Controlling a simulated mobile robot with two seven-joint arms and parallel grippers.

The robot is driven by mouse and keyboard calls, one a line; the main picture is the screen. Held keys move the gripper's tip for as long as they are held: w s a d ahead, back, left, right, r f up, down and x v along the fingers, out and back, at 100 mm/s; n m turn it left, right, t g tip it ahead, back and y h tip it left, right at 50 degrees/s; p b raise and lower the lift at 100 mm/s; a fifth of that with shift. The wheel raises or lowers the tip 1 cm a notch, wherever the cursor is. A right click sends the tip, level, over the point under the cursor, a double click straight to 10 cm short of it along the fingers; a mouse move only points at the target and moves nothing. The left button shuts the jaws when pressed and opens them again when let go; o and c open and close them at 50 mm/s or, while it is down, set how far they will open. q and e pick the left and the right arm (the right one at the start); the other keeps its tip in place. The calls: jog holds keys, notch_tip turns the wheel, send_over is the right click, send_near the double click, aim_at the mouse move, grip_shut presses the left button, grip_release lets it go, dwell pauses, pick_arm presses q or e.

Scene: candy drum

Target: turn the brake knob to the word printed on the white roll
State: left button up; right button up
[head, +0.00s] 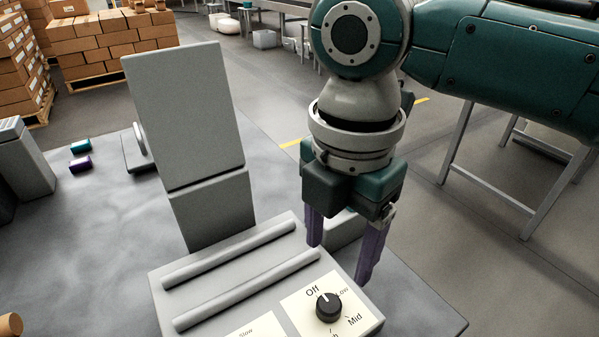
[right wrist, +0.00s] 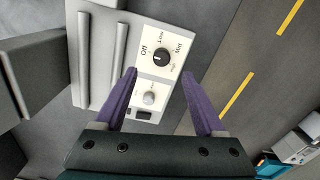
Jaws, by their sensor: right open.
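A black knob (head: 328,307) sits on a cream dial plate (head: 300,306) on the grey machine; no "brake" label is legible. The plate reads Off, Low, Mid and a partly hidden High. The knob's white mark appears to point towards Off. The knob also shows in the right wrist view (right wrist: 161,59). My right gripper (head: 339,262) is open and empty, above and behind the knob in the head view. In the right wrist view its purple fingers (right wrist: 160,76) are spread below the knob, apart from it. A white round edge (head: 140,138) behind the upright panel may be the roll; no word shows.
A tall grey panel (head: 185,115) rises from the machine, left of my right gripper. Two ridges (head: 245,290) cross the machine top. A second, pale knob (right wrist: 149,98) is beside the black one. Small teal (head: 80,146) and purple (head: 80,163) pieces lie on the left table.

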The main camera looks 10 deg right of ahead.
aim_at(330, 304)
jog(key=f, duration=0.3)
jog(key=f+b, duration=0.1)
jog(key=f, duration=0.1)
jog(key=s+f+b, duration=0.1)
jog(key=f, duration=0.2)
jog(key=shift+a+f, duration=0.25)
jog(key=shift+f, duration=0.1)
jog(key=shift+w+f+b, duration=0.1)
jog(key=shift+f+b, duration=0.3)
jog(key=shift+f, duration=0.25)
pick_arm(q)
jog(key=f, duration=0.2)
jog(key=s+f, duration=0.1)
jog(key=shift+a, duration=0.35)
jog(key=shift+d, duration=0.1)
pick_arm(e)
grip_shut()
